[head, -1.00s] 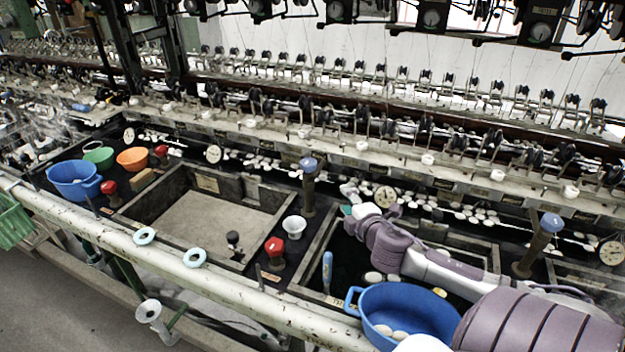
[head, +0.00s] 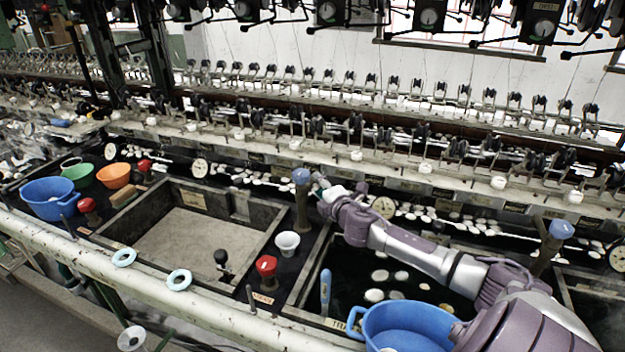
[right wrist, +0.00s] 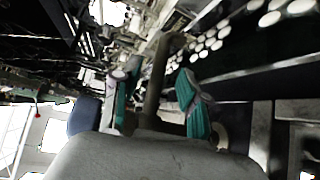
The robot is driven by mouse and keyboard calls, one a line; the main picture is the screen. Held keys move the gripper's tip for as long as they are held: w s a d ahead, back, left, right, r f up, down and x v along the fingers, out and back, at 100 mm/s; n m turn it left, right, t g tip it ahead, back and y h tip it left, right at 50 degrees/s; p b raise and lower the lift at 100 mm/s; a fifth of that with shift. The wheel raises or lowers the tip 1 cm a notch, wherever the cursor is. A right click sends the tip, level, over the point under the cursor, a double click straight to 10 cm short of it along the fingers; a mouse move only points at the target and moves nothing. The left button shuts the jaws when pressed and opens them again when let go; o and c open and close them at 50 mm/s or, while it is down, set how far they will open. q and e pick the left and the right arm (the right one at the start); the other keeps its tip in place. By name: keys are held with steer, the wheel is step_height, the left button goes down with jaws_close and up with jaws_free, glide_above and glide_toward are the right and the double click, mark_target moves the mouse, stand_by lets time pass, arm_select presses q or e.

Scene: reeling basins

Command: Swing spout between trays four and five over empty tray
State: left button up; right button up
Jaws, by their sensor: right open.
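The spout (head: 302,214) is a brown upright post with a blue cap, on the divider between two trays. The empty tray (head: 262,243) to its left shows a bare grey bottom. The tray (head: 309,278) to its right holds dark water with pale cocoons. My right gripper (head: 318,188) is at the spout's right side, just below the cap. In the right wrist view my right gripper (right wrist: 157,103) is open, with the brown spout (right wrist: 155,85) between its teal fingertips. Whether they touch it cannot be told. My left gripper is not in view.
A blue basin (head: 405,322) stands at the front of the right tray, below my right arm. A white cup (head: 287,244) and a red knob (head: 266,266) sit on the divider near the spout. Another blue-capped post (head: 550,245) stands farther right.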

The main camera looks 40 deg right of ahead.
steer(key=shift+x, duration=2.55)
jaws_close()
